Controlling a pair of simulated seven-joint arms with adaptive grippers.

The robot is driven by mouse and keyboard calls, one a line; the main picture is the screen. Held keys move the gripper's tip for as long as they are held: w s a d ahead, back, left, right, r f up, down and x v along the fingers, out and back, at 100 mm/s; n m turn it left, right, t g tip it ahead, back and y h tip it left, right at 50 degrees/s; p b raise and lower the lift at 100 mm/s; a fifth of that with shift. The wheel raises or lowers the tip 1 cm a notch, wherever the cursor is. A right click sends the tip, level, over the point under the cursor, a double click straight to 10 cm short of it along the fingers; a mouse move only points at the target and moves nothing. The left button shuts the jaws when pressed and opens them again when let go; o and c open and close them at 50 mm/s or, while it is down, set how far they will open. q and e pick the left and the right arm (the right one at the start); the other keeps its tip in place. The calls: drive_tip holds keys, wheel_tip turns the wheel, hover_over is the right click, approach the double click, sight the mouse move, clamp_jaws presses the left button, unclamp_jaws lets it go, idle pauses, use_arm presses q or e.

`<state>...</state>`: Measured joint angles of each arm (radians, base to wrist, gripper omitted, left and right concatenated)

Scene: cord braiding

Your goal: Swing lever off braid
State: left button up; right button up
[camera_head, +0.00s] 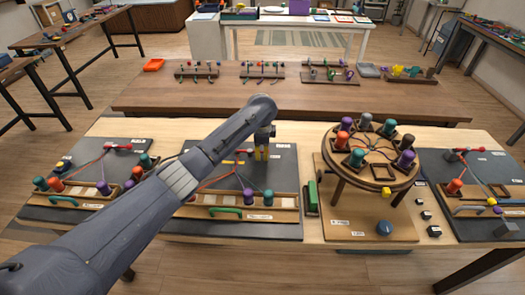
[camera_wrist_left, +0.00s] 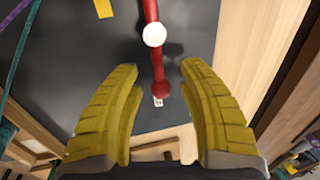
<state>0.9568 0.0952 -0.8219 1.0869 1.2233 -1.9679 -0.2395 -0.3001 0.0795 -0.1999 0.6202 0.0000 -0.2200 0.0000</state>
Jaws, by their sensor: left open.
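A red lever (camera_wrist_left: 159,72) with a white knob (camera_wrist_left: 154,35) shows in the left wrist view, over a dark board (camera_wrist_left: 95,70). My left gripper (camera_wrist_left: 158,68) is open, with one yellow finger on each side of the lever and a gap to both. In the head view the left gripper (camera_head: 261,153) points down over the back of the second board (camera_head: 284,170); my arm hides part of that board. Thin cords run from a purple spool (camera_head: 248,196) toward the back of this board. Whether any cord touches the lever is hidden. My right gripper is not in view.
A similar board (camera_head: 110,155) with a red lever lies at left. A round stand (camera_head: 385,172) with several coloured spools is right of the gripper. Another board (camera_head: 500,165) lies at far right. A green block (camera_head: 312,197) sits between. A second table (camera_head: 290,100) stands behind.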

use_arm(q)
drive_tip(key=shift+f, duration=0.15)
clamp_jaws()
idle(0.4)
